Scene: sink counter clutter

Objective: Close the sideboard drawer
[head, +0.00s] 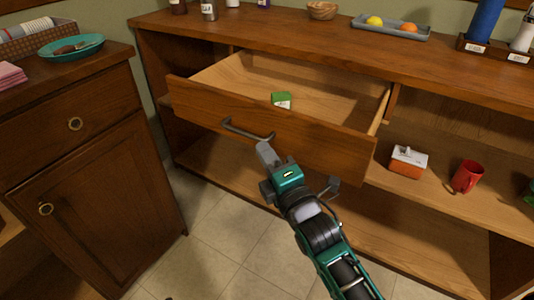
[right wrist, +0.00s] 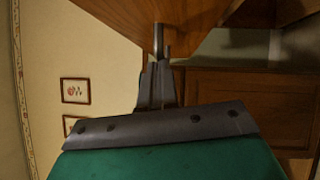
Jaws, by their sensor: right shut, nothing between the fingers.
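The wooden sideboard drawer (head: 290,128) is pulled well out of the sideboard (head: 330,38). A small green and white box (head: 281,99) lies inside it. A dark grey bar handle (head: 247,131) is on the drawer front. My right gripper (head: 264,149) is shut and empty, just in front of the drawer front by the right end of the handle. In the right wrist view, its closed fingers (right wrist: 156,84) point at a grey metal bar (right wrist: 158,42), apparently the handle. Whether they touch it cannot be told. My left gripper is not in view.
Open shelves beside the drawer hold a white and orange box (head: 408,162) and a red mug (head: 467,177). A tray of fruit (head: 391,28) stands on top. A dark wooden cabinet (head: 90,150) stands at left. The tiled floor (head: 215,255) in front is clear.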

